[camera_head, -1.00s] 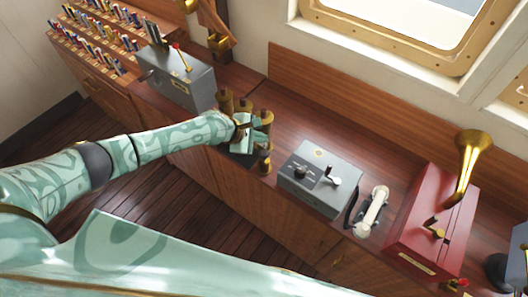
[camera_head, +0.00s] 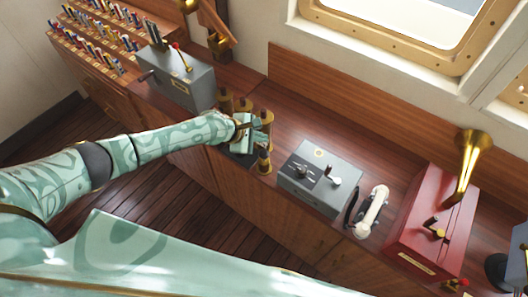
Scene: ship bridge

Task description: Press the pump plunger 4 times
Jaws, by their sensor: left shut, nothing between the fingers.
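My left gripper (camera_head: 250,133) is shut, with nothing visible held, over a group of brass cylinders on the dark wooden counter. Brass posts show behind it (camera_head: 226,101) and at its right side (camera_head: 266,117). A shorter brass piece (camera_head: 265,161) stands in front of it, near the counter edge. These look like parts of the pump. The gripper and wrist cover the middle, so I cannot make out the plunger or tell whether the fingers touch it. My right gripper is not in view.
A grey lever box (camera_head: 180,80) stands behind and left. To the right are a grey switch box (camera_head: 318,178), a white handset (camera_head: 371,211) and a red box (camera_head: 425,238) with a brass horn (camera_head: 468,165). Bare counter (camera_head: 310,120) lies right of the gripper.

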